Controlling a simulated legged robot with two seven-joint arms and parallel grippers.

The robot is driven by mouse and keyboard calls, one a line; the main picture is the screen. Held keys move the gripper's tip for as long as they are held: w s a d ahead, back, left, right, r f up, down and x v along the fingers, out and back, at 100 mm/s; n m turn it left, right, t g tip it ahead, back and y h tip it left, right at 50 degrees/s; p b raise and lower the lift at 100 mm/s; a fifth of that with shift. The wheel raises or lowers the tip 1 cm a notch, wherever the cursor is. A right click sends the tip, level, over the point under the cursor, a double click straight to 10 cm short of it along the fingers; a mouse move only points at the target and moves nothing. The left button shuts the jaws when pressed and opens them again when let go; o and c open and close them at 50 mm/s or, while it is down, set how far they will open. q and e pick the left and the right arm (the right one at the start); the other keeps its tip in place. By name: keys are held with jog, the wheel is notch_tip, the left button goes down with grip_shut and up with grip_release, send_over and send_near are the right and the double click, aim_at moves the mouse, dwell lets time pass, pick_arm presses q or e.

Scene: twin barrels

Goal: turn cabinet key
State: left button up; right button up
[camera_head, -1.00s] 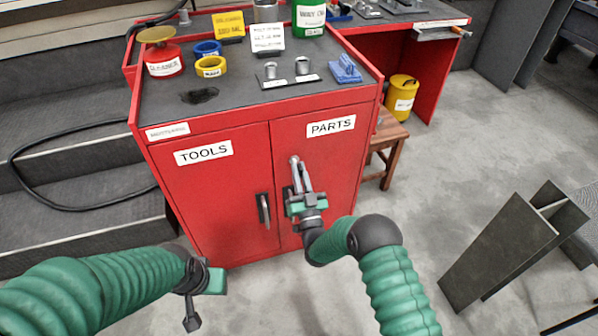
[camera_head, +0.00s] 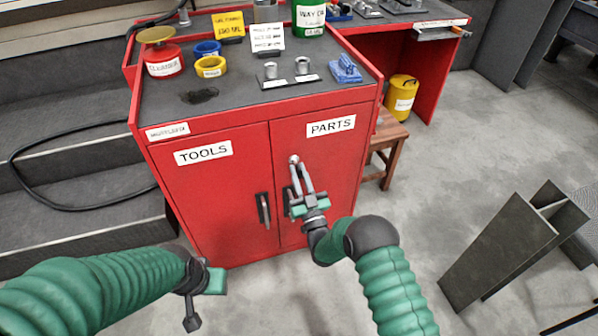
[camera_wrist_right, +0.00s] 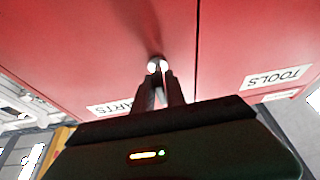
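The red cabinet (camera_head: 215,215) has a left door marked TOOLS and a right door marked PARTS. A small round silver piece (camera_head: 294,159), which looks like the key or its lock, is on the PARTS door. My right gripper (camera_head: 299,166) is at it, its two thin fingers a little apart. In the right wrist view, the fingertips (camera_wrist_right: 158,68) are close to the red door with bright spots at them; a grip on the key is not clear. My left gripper (camera_head: 197,300) hangs low at the left, away from the cabinet; its fingers are unclear.
Dark handles (camera_head: 264,211) sit by the door seam, one partly behind my right gripper. A wooden stool (camera_head: 388,140) and grey steel beam (camera_head: 505,250) stand to the right.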

jog(key=shift+o, duration=1.4)
jog(key=shift+r, duration=0.1)
jog(key=p+v, duration=0.4)
jog(key=v, duration=0.8)
jog(key=shift+w, duration=0.1)
